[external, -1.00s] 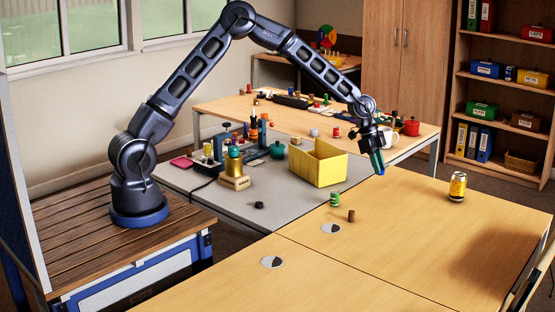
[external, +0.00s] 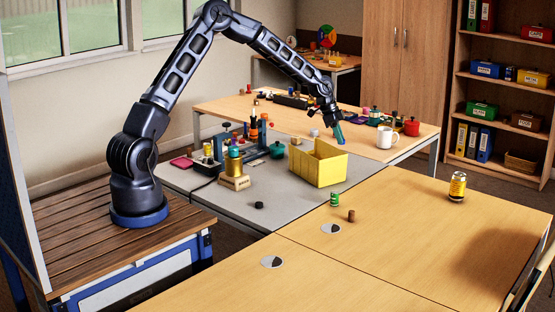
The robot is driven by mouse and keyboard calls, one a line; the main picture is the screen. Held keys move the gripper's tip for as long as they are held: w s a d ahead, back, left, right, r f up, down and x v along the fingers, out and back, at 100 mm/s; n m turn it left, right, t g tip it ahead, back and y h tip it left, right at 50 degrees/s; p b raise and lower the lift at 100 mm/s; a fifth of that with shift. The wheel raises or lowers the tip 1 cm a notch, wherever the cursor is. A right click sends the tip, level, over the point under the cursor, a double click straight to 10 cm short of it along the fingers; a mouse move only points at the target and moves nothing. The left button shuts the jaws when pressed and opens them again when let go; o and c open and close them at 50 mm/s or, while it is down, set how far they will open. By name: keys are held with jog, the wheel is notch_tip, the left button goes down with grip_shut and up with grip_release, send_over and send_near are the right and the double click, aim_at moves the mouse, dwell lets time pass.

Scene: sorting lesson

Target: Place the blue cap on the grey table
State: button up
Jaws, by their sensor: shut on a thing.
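My gripper (external: 338,133) is in the middle right of the external view, pointing down, just above and behind the right part of the yellow bin in the picture. It is shut on the blue cap (external: 341,140), a small blue piece at the lower end of the teal fingers. The cap is small and partly hidden by the fingers. The grey table (external: 290,205) lies in the middle, beside the wooden tables. How high the cap is above the surfaces is hard to tell.
The open yellow bin (external: 322,168) stands on the grey table's right part. A teal pot (external: 278,150), a gold-and-teal stack on a wooden block (external: 234,183) and a black disc (external: 259,205) are also there. A white mug (external: 386,137) stands behind. The grey table's front is mostly clear.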

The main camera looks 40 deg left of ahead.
jog(key=w+a+n+t, duration=0.1)
jog(key=w+a+n, duration=0.25)
jog(key=a, duration=1.55)
jog(key=n+t+y, duration=0.1)
jog(key=n+y, duration=0.2)
jog(key=n, duration=0.5)
send_over(198, 154)
jog(key=shift+m, duration=0.25)
jog(key=f, duration=1.3)
jog(key=s+f, duration=0.1)
jog(key=f, duration=0.5)
jog(key=shift+a+f, duration=0.3)
jog(key=shift+f, duration=0.1)
jog(key=o, duration=0.5)
jog(key=shift+f, duration=0.15)
jog(key=o, duration=0.5)
jog(key=shift+c, duration=0.2)
